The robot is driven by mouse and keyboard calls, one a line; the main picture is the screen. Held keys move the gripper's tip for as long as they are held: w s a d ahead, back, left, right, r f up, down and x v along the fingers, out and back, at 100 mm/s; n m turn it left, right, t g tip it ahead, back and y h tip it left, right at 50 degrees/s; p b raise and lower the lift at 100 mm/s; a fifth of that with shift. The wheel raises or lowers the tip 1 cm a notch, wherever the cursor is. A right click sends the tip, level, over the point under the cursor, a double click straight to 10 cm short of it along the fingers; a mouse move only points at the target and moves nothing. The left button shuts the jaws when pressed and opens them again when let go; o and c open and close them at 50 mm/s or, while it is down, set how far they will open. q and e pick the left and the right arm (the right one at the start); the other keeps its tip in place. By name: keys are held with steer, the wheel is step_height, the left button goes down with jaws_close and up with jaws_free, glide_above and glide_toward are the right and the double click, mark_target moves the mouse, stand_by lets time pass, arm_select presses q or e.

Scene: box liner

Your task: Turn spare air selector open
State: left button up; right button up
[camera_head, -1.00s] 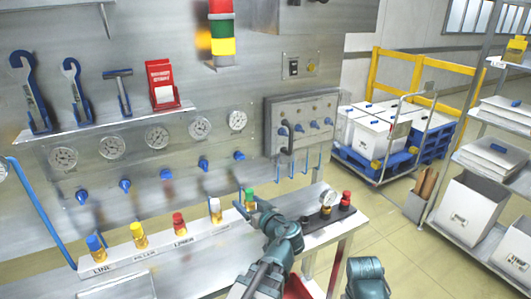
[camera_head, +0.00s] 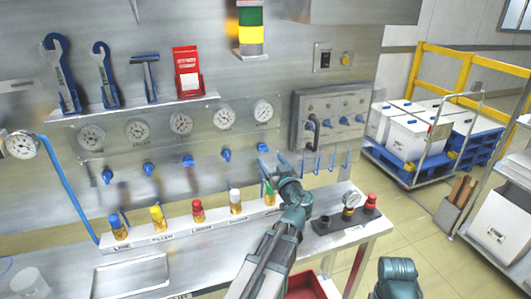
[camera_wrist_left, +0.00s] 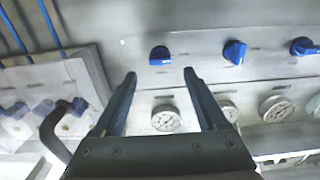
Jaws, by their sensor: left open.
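A row of blue selector knobs runs along the steel wall panel under the round gauges. The rightmost blue knob (camera_head: 262,147) sits below the rightmost gauge (camera_head: 263,111). My left gripper (camera_head: 273,164) is just below and in front of this knob in the head view. In the left wrist view, the open fingers (camera_wrist_left: 160,80) point at the panel, with the end knob (camera_wrist_left: 160,55) beyond and between their tips, apparently untouched. Its neighbouring knob (camera_wrist_left: 235,52) is to the right there. The knob labels are too small to read. My right gripper is not in view.
A grey box with blue knobs and a dark hooked handle (camera_head: 311,127) is right of the gauges. Below is a ledge with coloured-cap fittings, including a white one (camera_head: 235,201); a green one is partly behind my gripper. A red-topped button (camera_head: 371,202) stands on the bench.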

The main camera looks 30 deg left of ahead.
mark_target(264, 151)
arm_select(q)
steer(key=shift+x, duration=3.2)
steer(key=shift+c, duration=0.3)
jaws_close()
